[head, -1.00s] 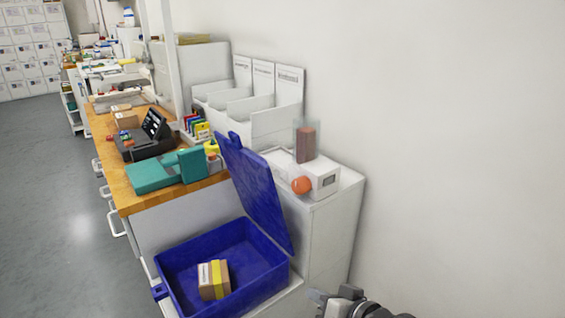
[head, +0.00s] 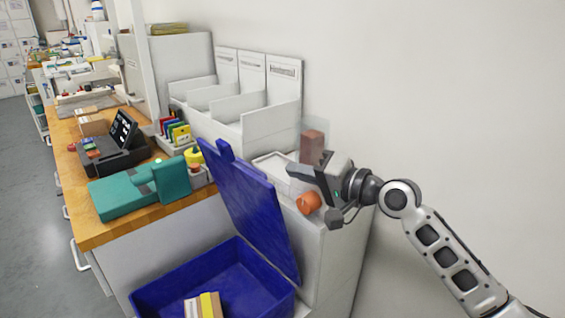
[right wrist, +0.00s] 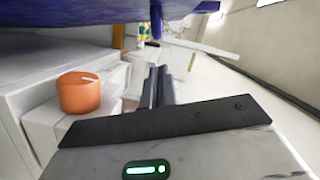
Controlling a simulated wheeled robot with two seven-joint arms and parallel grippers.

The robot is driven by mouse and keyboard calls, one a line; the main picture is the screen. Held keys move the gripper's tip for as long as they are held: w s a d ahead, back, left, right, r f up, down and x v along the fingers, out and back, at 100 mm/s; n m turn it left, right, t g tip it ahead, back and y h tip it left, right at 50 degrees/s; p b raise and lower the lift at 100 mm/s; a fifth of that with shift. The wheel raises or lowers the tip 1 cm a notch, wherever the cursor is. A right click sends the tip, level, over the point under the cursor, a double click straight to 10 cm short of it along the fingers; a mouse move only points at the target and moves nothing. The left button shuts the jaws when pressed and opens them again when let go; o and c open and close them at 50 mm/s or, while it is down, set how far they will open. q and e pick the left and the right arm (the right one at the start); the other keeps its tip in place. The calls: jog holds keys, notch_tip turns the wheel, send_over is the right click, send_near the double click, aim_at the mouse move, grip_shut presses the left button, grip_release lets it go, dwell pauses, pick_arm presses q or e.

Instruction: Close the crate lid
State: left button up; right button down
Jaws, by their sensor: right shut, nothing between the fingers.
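The blue crate (head: 215,275) stands open in the head view, its near part cut off by the bottom edge. Its blue lid (head: 250,205) stands up from the right side, tilted back to the left at the top. A box with a yellow band (head: 208,305) lies inside. My right gripper (head: 293,171) is shut and empty, to the right of the lid and apart from it, above the white cabinet. The right wrist view shows the shut fingers (right wrist: 157,86) with the lid's blue underside or face (right wrist: 80,12) across the top. My left gripper is out of view.
An orange knob (head: 308,202) on a white box sits just below my right gripper; it is large in the right wrist view (right wrist: 78,92). A reddish block (head: 312,147) stands behind. White bins (head: 245,110) and a teal case (head: 125,195) are farther back.

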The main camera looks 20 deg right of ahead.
jog(key=p+x, duration=0.1)
jog(key=x, duration=0.7)
jog(key=shift+a, duration=0.2)
